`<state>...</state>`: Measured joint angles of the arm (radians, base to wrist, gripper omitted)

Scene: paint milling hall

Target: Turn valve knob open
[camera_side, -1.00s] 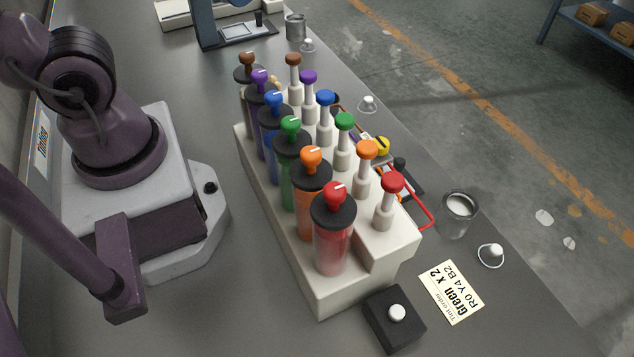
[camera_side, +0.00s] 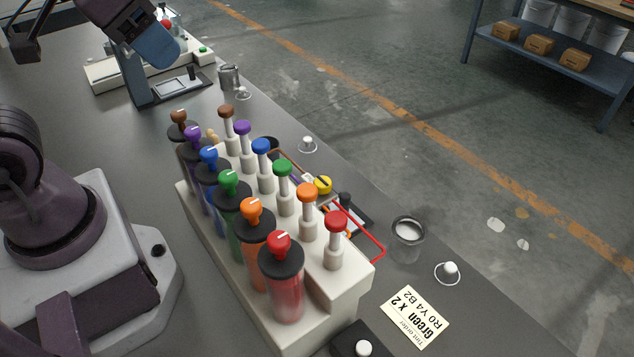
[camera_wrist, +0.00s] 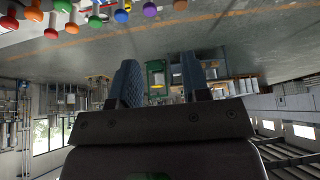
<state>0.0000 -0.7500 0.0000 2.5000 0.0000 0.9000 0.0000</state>
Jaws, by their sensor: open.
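Several tinted canisters stand in a cream rack (camera_side: 345,285), each topped by a coloured knob with a white line: red (camera_side: 279,242), orange (camera_side: 251,208), green (camera_side: 228,180), blue (camera_side: 209,155), purple and brown. A second row of pale pumps with round caps, such as the green cap (camera_side: 282,168), stands beside them. A yellow knob (camera_side: 323,185) sits low beyond the rack. In the wrist view, my gripper (camera_wrist: 160,78) is open and empty between two blue-grey fingers. It points away from the rack; coloured caps (camera_wrist: 95,22) show at the top left.
A tint card (camera_side: 414,317) reads Green x 2, R0 Y4 B2. A metal cup (camera_side: 408,240) with pale contents, small white-topped pieces and a black box (camera_side: 347,343) with a white button stand near the rack.

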